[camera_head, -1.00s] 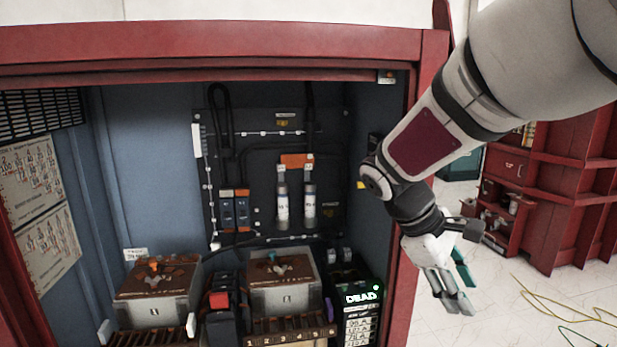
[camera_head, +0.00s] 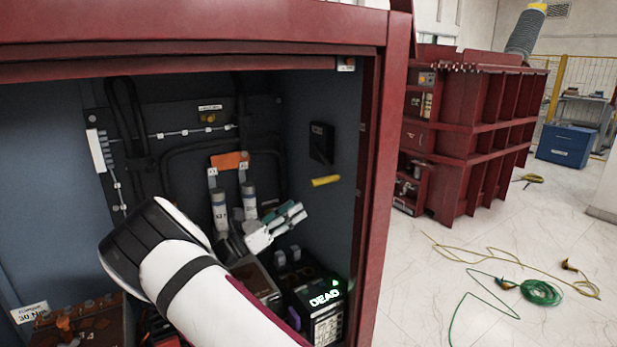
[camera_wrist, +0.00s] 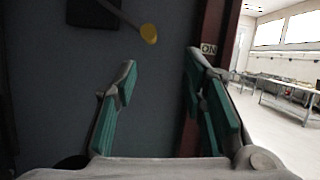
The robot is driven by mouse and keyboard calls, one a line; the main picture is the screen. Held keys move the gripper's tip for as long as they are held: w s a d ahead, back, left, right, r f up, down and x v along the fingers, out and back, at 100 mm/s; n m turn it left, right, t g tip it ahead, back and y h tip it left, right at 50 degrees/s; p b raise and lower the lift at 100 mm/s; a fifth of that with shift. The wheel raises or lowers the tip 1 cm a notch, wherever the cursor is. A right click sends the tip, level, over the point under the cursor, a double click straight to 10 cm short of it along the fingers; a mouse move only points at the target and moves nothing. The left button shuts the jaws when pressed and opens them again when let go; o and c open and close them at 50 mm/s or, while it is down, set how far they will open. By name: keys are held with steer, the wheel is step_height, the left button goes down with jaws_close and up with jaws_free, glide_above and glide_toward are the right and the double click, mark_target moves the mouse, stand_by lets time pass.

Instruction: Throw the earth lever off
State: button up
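The earth lever (camera_head: 325,181) is a yellow handle on the right inner wall of the cabinet, below a black box (camera_head: 321,142). In the wrist view its yellow rounded end (camera_wrist: 149,33) shows ahead, above and between my finger tips, on a dark arm from the black box (camera_wrist: 93,10). My gripper (camera_head: 288,212) is inside the cabinet, left of and lower than the lever, apart from it. Its teal-padded fingers (camera_wrist: 163,75) are spread open with nothing between them.
The cabinet's red right post (camera_head: 381,190) stands close to the lever. A unit showing "DEAD" (camera_head: 325,297) sits below my gripper. Fuse-like cylinders (camera_head: 220,210) with an orange link (camera_head: 229,160) are on the back panel. Cables (camera_head: 540,292) lie on the floor outside.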

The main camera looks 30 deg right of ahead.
mark_target(323, 181)
steer(key=shift+n+t, duration=0.3)
steer(key=shift+t, duration=0.1)
steer(key=p+x, duration=0.1)
steer(key=x, duration=0.3)
steer(key=p+x, duration=0.1)
steer(key=x, duration=0.3)
steer(key=w+p+x, duration=0.1)
steer(key=x, duration=0.4)
steer(key=shift+a+r, duration=0.2)
steer(key=shift+c, duration=0.3)
jaws_close()
